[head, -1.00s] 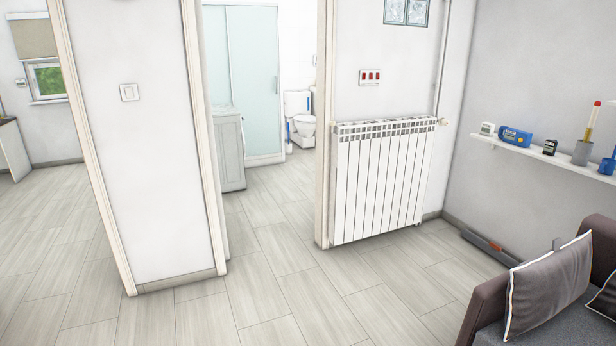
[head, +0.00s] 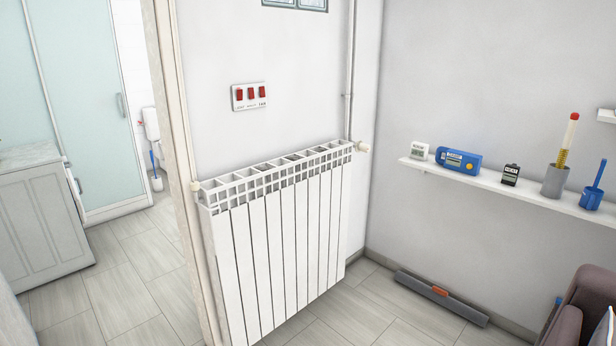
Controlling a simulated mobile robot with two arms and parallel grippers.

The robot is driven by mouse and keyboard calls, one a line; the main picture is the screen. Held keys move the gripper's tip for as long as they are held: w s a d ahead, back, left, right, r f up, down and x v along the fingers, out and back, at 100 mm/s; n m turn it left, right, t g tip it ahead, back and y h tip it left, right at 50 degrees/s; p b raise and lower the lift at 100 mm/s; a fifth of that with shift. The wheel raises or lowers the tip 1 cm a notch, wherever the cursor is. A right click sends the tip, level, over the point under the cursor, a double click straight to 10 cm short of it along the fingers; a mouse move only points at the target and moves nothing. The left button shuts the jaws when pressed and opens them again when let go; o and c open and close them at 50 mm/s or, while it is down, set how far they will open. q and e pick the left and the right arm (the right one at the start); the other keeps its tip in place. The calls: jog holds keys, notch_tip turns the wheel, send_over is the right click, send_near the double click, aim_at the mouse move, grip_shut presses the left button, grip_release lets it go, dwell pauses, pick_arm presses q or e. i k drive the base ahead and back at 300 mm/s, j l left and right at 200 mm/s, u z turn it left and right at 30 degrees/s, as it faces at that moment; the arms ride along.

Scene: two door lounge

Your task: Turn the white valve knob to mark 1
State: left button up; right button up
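A small white valve knob (head: 363,148) sits at the upper right end of the white radiator (head: 285,250), below the wall pipe. It is too small to read any mark on it. Another small pale fitting (head: 196,186) is at the radiator's upper left end, by the door frame. Neither of my grippers is in view.
A wall shelf (head: 480,184) on the right holds several small devices, a grey cup and a blue cup. A grey bar (head: 440,297) lies on the floor along the right wall. A sofa (head: 580,305) is at lower right. A doorway is on the left.

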aim_at(363, 148)
jog(key=i+z, duration=0.2)
jog(key=i, duration=0.25)
jog(key=i+j+z, duration=0.2)
jog(key=i, duration=0.2)
jog(key=i+j+z, duration=0.2)
jog(key=i, duration=0.25)
